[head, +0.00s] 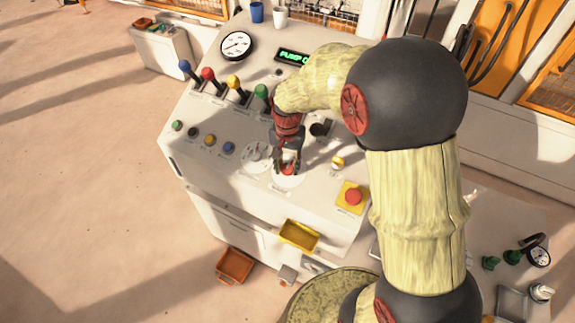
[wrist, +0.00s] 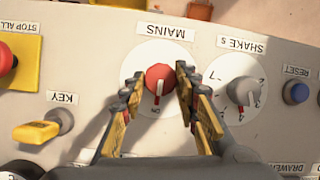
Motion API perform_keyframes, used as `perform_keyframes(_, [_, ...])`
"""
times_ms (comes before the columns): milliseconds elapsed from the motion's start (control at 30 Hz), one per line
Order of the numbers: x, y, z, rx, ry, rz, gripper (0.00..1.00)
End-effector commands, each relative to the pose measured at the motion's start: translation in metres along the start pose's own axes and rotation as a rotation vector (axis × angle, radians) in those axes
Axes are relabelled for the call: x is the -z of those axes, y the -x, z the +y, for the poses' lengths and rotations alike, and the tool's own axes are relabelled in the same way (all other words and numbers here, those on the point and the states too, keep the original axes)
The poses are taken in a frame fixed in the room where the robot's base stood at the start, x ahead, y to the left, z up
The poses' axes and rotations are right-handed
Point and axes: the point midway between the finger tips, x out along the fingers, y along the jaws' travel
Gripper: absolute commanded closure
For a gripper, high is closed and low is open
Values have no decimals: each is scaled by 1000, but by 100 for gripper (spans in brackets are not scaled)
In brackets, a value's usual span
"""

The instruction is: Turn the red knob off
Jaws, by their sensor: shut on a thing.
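The red knob (wrist: 160,78) sits on a white round dial labelled MAINS in the wrist view. Its white pointer line points toward a small mark at the bottom of the picture. It also shows in the head view as a small red spot (head: 288,170), partly covered by my gripper. My gripper (wrist: 160,84) reaches over the panel with one finger on each side of the knob, shut on it. In the head view my gripper (head: 287,168) points down onto the dial.
A grey SHAKE knob (wrist: 238,92) is close beside the red knob. A blue RESET button (wrist: 295,92), a yellow key (wrist: 38,131) and the red stop button (head: 353,196) on its yellow plate are nearby. Coloured levers (head: 233,82) stand farther back on the panel.

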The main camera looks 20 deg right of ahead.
Motion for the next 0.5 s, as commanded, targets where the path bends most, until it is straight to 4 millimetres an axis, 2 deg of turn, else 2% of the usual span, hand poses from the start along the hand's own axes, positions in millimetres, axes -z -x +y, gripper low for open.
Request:
perform_keyframes(267, [0,1,-2,-28,65,-5,94])
perform_keyframes(500, [0,1,-3,-99,223,-18,94])
